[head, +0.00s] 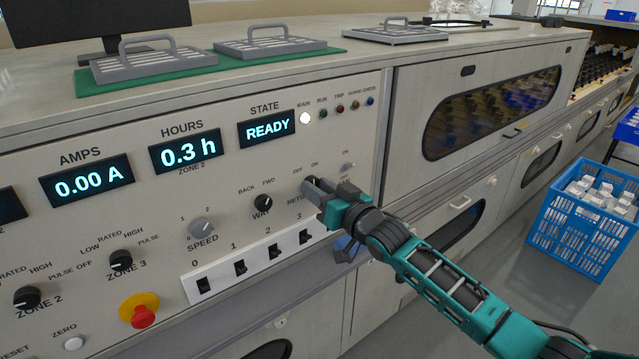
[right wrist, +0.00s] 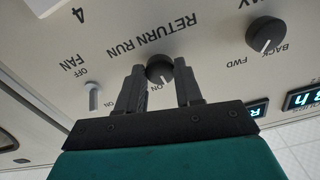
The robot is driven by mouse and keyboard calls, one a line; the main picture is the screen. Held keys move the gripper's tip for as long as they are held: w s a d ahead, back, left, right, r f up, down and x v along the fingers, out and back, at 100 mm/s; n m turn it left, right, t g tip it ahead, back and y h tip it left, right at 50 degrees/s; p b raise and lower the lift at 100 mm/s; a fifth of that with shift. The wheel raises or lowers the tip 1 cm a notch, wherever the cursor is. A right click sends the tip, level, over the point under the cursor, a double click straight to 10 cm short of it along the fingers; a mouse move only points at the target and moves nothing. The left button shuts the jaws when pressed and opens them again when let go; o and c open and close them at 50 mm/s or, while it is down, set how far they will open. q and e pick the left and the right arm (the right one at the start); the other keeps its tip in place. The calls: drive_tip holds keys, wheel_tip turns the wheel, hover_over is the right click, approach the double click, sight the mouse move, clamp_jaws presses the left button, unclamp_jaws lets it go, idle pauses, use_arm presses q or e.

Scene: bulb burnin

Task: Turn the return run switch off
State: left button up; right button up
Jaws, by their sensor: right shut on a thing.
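The return run switch is a round black knob (right wrist: 160,68) on the pale control panel, with RETURN RUN lettering beside it in the right wrist view, which is upside down. My right gripper (right wrist: 159,88) has its two dark fingers on either side of this knob and is shut on it. The ON label shows at the knob's edge between the fingers; OFF is hidden there. In the head view my right gripper (head: 318,192) covers most of the knob, below the OFF and ON labels. I cannot clearly tell where the knob's pointer stands. My left gripper is not in view.
The WAY knob (head: 264,203) is left of my gripper, and the fan switch (right wrist: 94,97) is close on its other side. Below are numbered rocker switches (head: 240,267) and a red stop button (head: 144,315). A blue crate (head: 570,235) stands on the floor at right.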

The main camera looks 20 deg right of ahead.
use_arm(q)
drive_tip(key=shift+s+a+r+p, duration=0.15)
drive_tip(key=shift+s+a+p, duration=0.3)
drive_tip(key=shift+p, duration=0.3)
use_arm(e)
drive_tip(key=n, duration=0.4)
drive_tip(key=shift+n, duration=0.3)
drive_tip(key=o, duration=1)
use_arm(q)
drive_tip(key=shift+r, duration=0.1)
use_arm(e)
drive_tip(key=shift+o, duration=0.2)
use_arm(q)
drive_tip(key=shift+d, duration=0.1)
